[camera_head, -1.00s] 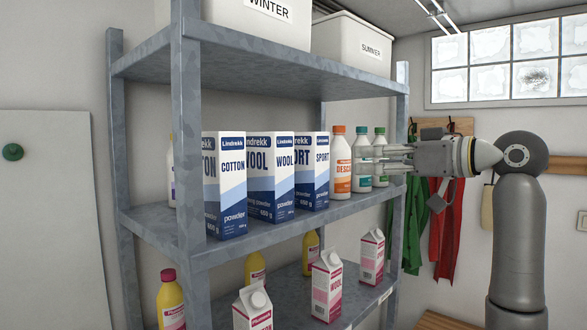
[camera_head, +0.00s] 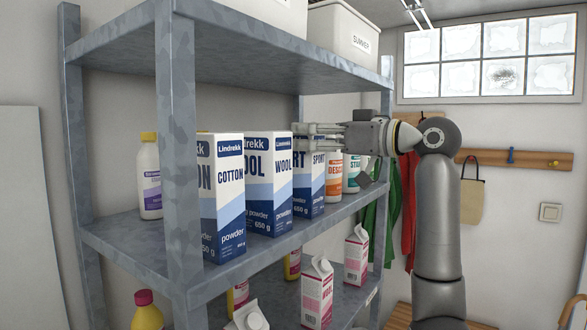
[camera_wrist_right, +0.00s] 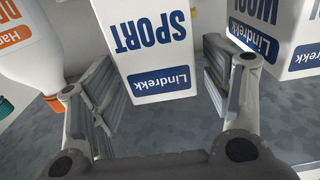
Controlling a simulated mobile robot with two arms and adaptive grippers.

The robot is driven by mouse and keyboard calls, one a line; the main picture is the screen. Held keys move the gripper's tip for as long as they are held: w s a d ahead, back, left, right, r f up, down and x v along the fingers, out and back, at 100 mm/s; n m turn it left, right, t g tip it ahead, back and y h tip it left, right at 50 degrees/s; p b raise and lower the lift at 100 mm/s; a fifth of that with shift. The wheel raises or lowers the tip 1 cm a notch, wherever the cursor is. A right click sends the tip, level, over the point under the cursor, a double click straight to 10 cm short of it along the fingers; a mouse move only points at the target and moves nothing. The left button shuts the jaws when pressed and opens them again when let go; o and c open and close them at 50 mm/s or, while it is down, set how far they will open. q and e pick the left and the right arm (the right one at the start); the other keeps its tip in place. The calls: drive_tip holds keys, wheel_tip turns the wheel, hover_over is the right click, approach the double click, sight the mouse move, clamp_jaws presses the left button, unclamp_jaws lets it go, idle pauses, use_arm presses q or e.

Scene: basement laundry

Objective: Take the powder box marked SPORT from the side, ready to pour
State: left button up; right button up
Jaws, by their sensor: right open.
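The powder box marked SPORT (camera_head: 311,193) stands upright on the middle shelf, to the right of the WOOL box and partly hidden by it. My right gripper (camera_head: 306,131) is open and empty at the height of the box's upper part. In the right wrist view the SPORT box (camera_wrist_right: 158,40) appears upside down, with its top end between the two open fingers (camera_wrist_right: 160,92). A gap shows beside each finger; I cannot tell whether either touches. My left gripper is not in view.
The WOOL box (camera_head: 268,185) and COTTON box (camera_head: 221,200) stand to the left. An orange-labelled bottle (camera_head: 334,178) stands close on the right; it also shows in the right wrist view (camera_wrist_right: 30,45). The upper shelf (camera_head: 270,55) is above, and cartons (camera_head: 317,292) stand below.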

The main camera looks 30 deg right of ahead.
drive_tip(key=x, duration=0.2)
drive_tip(key=p+x, duration=0.1)
drive_tip(key=shift+w+a+r+p, duration=0.25)
drive_tip(key=shift+w+r+p, duration=0.05)
drive_tip(key=shift+r, duration=0.1)
drive_tip(key=shift+w+a+f, duration=0.15)
drive_tip(key=shift+w+a, duration=0.05)
drive_tip(key=shift+w, duration=0.25)
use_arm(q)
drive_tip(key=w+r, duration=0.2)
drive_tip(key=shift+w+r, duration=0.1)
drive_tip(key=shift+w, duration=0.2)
use_arm(e)
drive_tip(key=shift+d, duration=0.1)
drive_tip(key=shift+s, duration=0.1)
drive_tip(key=c, duration=0.7)
clamp_jaws()
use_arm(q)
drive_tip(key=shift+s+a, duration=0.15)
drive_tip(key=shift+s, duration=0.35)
